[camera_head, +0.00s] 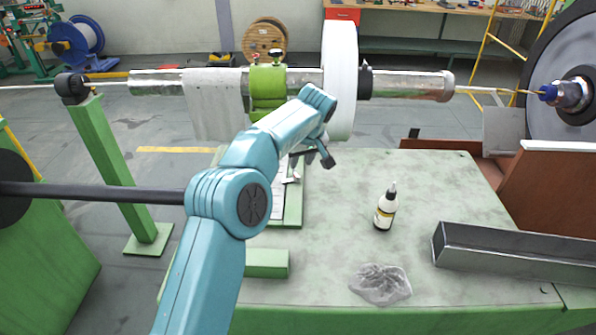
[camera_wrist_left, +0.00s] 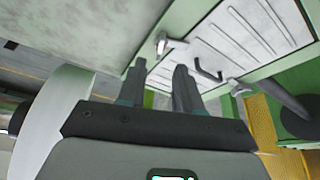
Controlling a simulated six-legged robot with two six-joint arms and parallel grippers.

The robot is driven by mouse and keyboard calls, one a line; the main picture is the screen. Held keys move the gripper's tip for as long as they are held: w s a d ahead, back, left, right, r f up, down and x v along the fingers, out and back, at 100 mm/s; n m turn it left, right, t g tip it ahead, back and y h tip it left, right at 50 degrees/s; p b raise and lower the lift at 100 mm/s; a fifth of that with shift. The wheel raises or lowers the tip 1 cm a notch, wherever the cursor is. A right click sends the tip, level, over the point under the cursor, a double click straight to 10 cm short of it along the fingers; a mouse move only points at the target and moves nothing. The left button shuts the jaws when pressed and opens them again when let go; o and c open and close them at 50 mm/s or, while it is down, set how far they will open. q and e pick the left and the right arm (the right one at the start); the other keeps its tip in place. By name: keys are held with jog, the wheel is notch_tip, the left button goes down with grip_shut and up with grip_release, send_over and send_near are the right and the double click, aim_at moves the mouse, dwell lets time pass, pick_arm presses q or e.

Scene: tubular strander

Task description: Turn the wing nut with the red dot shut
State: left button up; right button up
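In the left wrist view, a silvery wing-nut-like fastener (camera_wrist_left: 168,44) sits at the near left edge of a light grey slotted cover (camera_wrist_left: 228,45) with a black handle (camera_wrist_left: 208,72). A second small fastener (camera_wrist_left: 238,88) sits at the cover's lower edge. In the head view my left gripper (camera_head: 311,161) hangs over the table's left part, and my arm hides part of the cover (camera_head: 276,202). My right gripper does not show.
The green table (camera_head: 420,190) holds a small bottle (camera_head: 385,209), a clear plastic bag (camera_head: 380,285) and a metal channel (camera_head: 510,252). A horizontal tube with a white disc (camera_head: 341,80) and green clamp (camera_head: 267,90) runs behind my arm. A dark rod (camera_head: 100,192) crosses at left.

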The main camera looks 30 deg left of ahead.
aim_at(297, 173)
pick_arm(q)
jog(key=x, duration=0.6)
jog(key=shift+a+f+p, duration=0.15)
jog(key=shift+f+p, duration=0.2)
jog(key=shift+p, duration=0.05)
grip_shut()
